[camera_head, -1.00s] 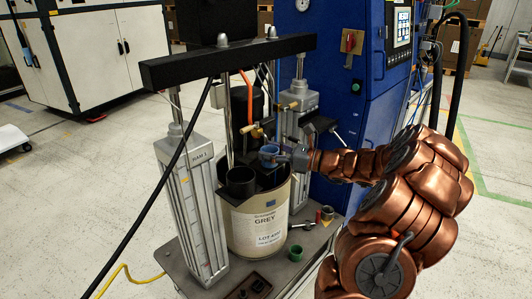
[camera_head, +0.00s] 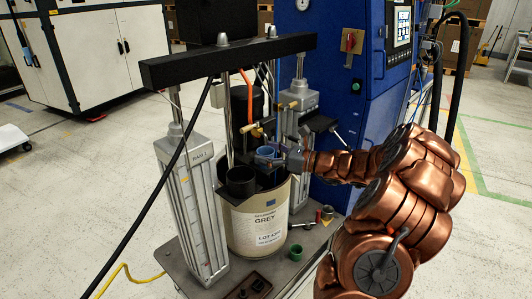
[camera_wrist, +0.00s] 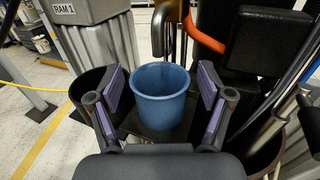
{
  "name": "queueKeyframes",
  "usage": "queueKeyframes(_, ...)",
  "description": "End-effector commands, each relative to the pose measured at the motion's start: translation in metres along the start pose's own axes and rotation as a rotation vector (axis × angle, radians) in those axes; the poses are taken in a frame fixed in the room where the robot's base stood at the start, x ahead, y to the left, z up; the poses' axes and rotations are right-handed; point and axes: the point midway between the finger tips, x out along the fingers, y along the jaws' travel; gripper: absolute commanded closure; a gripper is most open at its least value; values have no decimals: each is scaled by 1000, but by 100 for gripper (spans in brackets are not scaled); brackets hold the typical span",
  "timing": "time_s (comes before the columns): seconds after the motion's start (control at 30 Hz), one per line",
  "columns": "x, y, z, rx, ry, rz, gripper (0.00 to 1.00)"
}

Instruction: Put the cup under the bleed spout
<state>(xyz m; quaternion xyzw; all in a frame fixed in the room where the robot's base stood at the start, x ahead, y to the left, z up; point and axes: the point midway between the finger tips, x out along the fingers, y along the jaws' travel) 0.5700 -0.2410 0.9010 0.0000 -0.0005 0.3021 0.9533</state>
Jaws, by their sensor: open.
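In the wrist view the cup (camera_wrist: 160,98) stands over a dark flat surface (camera_wrist: 143,134). My gripper (camera_head: 281,155) reaches in from the right. Its purple-padded fingers (camera_wrist: 161,85) are open on both sides of the cup, with visible gaps between pads and cup. I cannot tell for certain which fitting is the bleed spout, or whether the cup is right beneath it.
Ram posts (camera_head: 196,200) flank the drum under a black crossbeam (camera_head: 230,60). An orange hose (camera_wrist: 203,33) and a black block (camera_wrist: 270,37) are close behind the cup. A green cup-like part (camera_head: 295,253) lies on the base plate.

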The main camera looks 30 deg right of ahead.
Motion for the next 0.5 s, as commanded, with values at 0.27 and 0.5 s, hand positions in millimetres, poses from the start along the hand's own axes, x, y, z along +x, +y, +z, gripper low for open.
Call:
queueKeyframes(0.27,0,0,3,-1,0,-1,21)
queueKeyframes(0.5,-34,-2,3,-1,0,-7,21)
